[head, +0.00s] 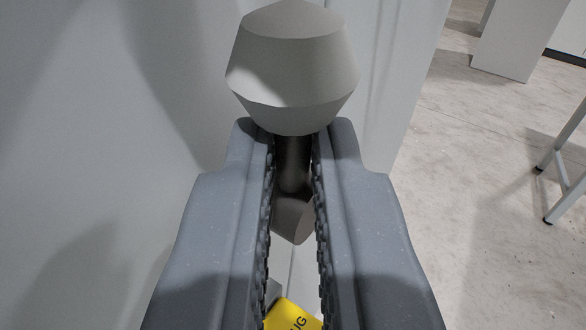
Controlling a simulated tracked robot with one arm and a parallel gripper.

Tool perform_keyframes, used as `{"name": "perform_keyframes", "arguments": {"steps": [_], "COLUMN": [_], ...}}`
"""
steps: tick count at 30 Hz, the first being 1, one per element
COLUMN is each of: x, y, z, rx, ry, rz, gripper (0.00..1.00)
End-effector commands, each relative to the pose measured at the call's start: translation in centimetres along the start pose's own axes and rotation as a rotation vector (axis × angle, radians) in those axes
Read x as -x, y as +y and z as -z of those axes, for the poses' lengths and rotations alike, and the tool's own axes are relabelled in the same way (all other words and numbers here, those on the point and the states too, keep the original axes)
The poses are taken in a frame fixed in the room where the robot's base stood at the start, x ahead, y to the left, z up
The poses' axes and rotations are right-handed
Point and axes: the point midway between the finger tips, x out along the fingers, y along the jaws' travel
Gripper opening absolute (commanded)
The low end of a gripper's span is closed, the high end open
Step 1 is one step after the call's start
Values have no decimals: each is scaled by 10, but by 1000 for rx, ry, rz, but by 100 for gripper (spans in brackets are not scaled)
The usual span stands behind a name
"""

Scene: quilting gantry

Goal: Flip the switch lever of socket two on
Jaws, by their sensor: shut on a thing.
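My gripper (294,150) is in the middle of the head view, with its two grey ridged fingers on either side of a dark shaft (293,165). It is shut on this shaft near the fingertips. The shaft belongs to a lever with a large pale grey faceted knob (292,70), which sits just beyond the fingertips. The lever's lower end (293,220) shows between the fingers. A yellow label (292,316) with partly hidden dark letters, "UG" visible, is at the bottom between the fingers. The socket's number and most of its body are hidden.
A pale grey panel (90,120) fills the left side, close to the gripper. At the right is open concrete floor (450,190). A stand with thin legs (560,175) is at the right edge, and a pale box-shaped block (520,40) stands at the upper right.

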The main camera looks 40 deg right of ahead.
Motion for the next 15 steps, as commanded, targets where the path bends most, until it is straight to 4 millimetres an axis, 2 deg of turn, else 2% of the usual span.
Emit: {"name": "perform_keyframes", "arguments": {"steps": [15], "x": [-4], "y": [2], "z": [8], "rx": [-81], "ry": [-121], "rz": [11], "gripper": [0]}}
